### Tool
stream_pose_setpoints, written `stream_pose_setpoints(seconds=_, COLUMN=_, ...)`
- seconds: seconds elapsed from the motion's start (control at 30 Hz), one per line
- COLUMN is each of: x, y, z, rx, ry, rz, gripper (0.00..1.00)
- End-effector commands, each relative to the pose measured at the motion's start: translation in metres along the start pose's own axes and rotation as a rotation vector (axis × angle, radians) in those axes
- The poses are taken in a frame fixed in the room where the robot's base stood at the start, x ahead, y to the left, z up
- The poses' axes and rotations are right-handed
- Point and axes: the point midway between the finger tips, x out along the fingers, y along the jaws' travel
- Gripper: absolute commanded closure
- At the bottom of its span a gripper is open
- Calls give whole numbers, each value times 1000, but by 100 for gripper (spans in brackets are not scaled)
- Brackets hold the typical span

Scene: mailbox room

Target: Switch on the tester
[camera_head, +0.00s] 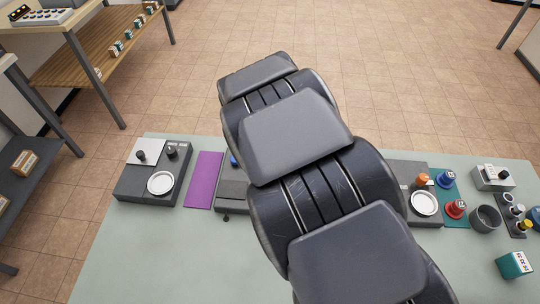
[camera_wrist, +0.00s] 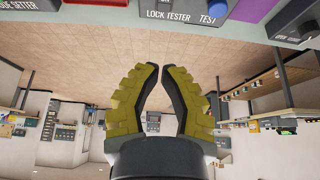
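The lock tester is a dark box with a white "LOCK TESTER" label (camera_wrist: 168,15) and a blue TEST button (camera_wrist: 216,12), at the top edge of the wrist view. In the head view the dark box beside the purple mat (camera_head: 232,193) shows only partly, with a bit of blue (camera_head: 233,161) on it; my arm hides the rest. My gripper (camera_wrist: 161,68) has yellow-green fingers with dark pads, tips almost together, holding nothing. It points out past the table's edge, apart from the button. It is hidden in the head view.
The purple mat (camera_head: 204,180) lies left of the tester. Another dark device (camera_head: 150,190) with a white dish stands further left. On the right are a dark device (camera_head: 424,175), colored knobs, a grey cup (camera_head: 485,219) and a teal box (camera_head: 514,265). The table's front left is clear.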

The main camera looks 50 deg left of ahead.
Motion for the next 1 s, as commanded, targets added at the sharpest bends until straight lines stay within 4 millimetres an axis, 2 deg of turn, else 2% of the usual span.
stream_pose_setpoints(seconds=0.27, x=8, y=1, z=0, rx=2, ry=-2, rz=2, gripper=100)
stream_pose_setpoints(seconds=0.83, x=103, y=2, z=1, rx=2, ry=-4, rz=1, gripper=100)
stream_pose_setpoints(seconds=1.0, x=120, y=2, z=20, rx=-1, ry=-4, rz=3, gripper=100)
